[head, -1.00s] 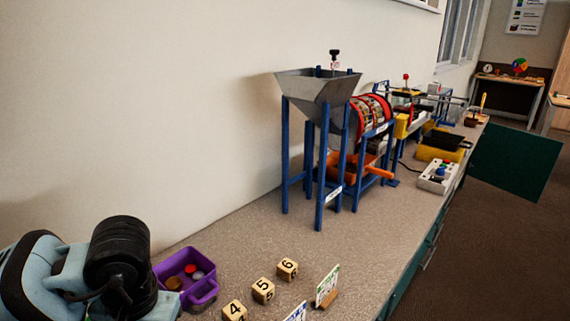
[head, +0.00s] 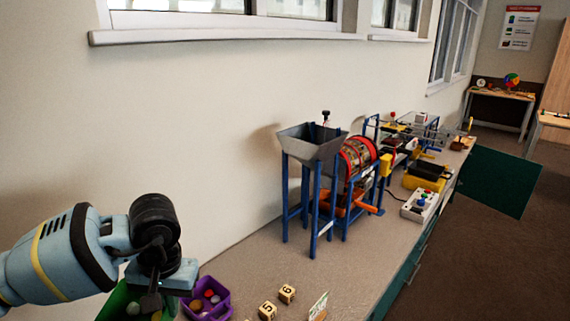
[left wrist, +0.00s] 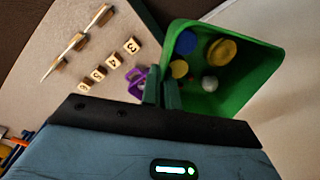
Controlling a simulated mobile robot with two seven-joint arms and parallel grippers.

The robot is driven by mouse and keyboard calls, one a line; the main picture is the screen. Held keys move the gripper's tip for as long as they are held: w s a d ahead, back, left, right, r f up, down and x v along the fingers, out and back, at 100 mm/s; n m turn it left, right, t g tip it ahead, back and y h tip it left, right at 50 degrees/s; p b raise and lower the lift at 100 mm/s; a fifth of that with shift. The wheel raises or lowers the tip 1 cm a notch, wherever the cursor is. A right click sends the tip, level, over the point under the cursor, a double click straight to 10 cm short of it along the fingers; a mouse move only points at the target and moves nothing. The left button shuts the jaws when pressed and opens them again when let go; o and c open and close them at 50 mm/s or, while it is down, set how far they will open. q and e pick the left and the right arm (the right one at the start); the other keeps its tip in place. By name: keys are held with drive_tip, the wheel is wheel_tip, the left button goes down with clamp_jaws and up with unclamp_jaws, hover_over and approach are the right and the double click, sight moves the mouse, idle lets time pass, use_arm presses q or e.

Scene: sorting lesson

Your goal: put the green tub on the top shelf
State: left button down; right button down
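The green tub (head: 118,302) is at the lower left of the head view, partly cut off by the frame. In the left wrist view, the green tub (left wrist: 238,102) shows its open inside with a blue piece, yellow pieces and a pale ball. My left gripper (head: 152,300) is at the tub's right side in the head view. In the left wrist view its fingers (left wrist: 163,92) are closed over the tub's wall. My right gripper is not in view. No top shelf can be made out.
A purple tub (head: 218,308) with small pieces stands on the counter (head: 345,268), close right of the green tub. Number blocks (head: 287,293) and a small sign (head: 318,306) lie further right. A blue-framed hopper machine (head: 312,145) stands behind them. A window sill (head: 230,36) juts from the wall.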

use_arm(q)
drive_tip(key=shift+r, duration=0.7)
drive_tip(key=shift+f, duration=0.1)
drive_tip(key=shift+f, duration=0.1)
drive_tip(key=s+f, duration=0.3)
drive_tip(key=s, duration=0.5)
drive_tip(key=shift+r, duration=0.1)
idle(0.4)
idle(0.5)
